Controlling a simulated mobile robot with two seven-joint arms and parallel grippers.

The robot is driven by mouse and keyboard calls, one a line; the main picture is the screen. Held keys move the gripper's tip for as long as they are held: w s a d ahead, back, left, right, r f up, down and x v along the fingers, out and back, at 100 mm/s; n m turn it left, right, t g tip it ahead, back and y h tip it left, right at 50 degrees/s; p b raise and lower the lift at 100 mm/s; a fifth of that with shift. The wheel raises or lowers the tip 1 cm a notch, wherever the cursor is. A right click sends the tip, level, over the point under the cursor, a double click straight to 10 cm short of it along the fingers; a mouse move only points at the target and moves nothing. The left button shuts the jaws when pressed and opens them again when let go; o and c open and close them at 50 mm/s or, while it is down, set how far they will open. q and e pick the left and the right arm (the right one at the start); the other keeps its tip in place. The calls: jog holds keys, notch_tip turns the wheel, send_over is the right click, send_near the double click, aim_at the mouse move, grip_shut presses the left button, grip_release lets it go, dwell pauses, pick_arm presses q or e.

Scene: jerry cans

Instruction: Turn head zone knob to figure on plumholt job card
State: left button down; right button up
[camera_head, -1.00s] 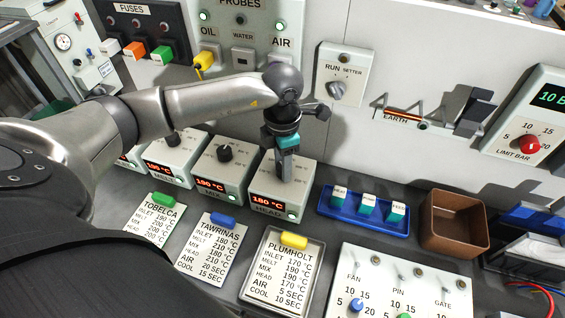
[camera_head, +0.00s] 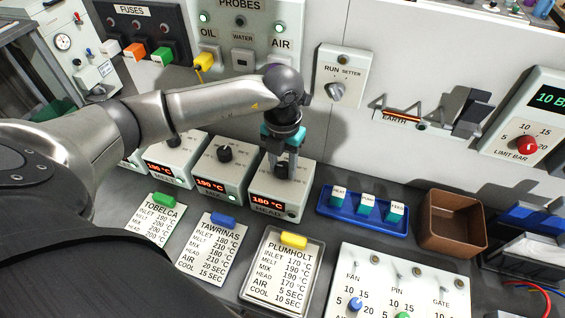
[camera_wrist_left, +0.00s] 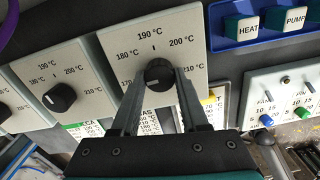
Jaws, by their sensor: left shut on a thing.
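The head zone box (camera_head: 298,180) shows 180 °C on its red display (camera_head: 270,200). Its dark knob (camera_wrist_left: 158,78) sits between the two fingers of my left gripper (camera_head: 282,172), which is shut on it. In the left wrist view the dial around the knob is marked from 170 to 210 °C; a pale mark on the knob faces lower left, near the 170 side. The Plumholt job card (camera_head: 283,270), under a yellow clip (camera_head: 293,241), lists head 170 °C. My right gripper is not in view.
The mix box (camera_head: 222,165) stands close on the left, showing 190 °C. A blue tray (camera_head: 361,226) with labelled blocks and a brown bin (camera_head: 452,222) stand to the right. Tobelca (camera_head: 157,221) and Tawrinas (camera_head: 210,255) cards lie in front.

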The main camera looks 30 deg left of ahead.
aim_at(283, 167)
pick_arm(q)
jog(key=shift+n, duration=0.6)
jog(key=shift+c, duration=2.1)
grip_release()
jog(key=shift+r, duration=0.1)
notch_tip(283, 167, up, 15)
